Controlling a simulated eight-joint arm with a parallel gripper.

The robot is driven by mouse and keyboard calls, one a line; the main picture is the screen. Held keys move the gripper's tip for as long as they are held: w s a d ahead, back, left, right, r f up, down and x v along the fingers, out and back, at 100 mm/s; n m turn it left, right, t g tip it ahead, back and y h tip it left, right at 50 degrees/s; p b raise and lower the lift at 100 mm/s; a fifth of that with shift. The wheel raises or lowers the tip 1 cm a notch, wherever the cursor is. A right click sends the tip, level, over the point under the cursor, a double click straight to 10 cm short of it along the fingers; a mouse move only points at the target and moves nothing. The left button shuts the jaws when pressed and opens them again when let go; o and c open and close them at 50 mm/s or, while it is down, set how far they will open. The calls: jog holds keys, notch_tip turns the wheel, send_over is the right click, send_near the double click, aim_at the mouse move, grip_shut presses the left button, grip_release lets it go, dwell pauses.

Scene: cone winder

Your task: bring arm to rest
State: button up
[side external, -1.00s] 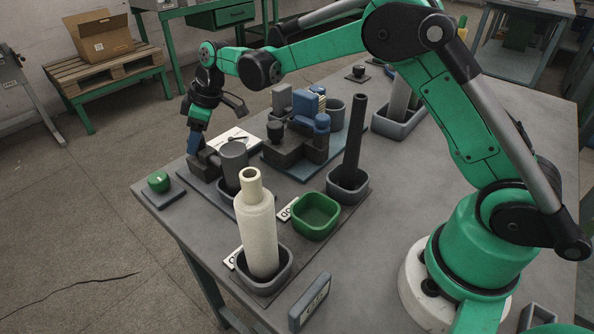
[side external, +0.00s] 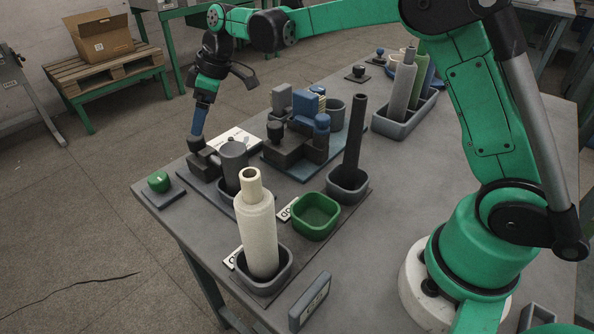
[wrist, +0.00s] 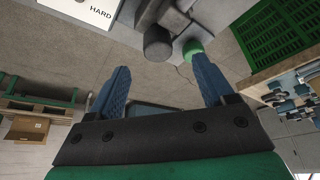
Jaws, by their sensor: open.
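My gripper (side external: 197,132) hangs pointing down above the far-left part of the table (side external: 225,260), above a dark block (side external: 203,165). In the wrist view its two blue fingers (wrist: 163,82) stand apart with nothing between them. No object is held. My arm is raised, arching from its base at the right across the back of the table. The gap between the fingertips and the dark block cannot be measured in the side view.
A green button (side external: 158,181) sits at the left corner. A cream cone (side external: 257,225), green bin (side external: 317,215), upright dark rod (side external: 354,140) and blue-grey machine (side external: 297,140) occupy the table. A tray (side external: 400,125) holds several cones. Open floor lies left.

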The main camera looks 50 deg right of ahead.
jog(key=s+d+r+m+t+h, duration=0.1)
jog(key=s+m, duration=0.3)
jog(key=s, duration=0.6)
jog(key=s+d+r+m+t+h, duration=0.1)
jog(key=s+d+m+t+h, duration=0.1)
jog(key=s, duration=0.8)
jog(key=d+m+t, duration=0.1)
jog(key=d+m, duration=0.1)
jog(key=m, duration=0.1)
jog(key=shift+s, duration=0.3)
dwell(1.4)
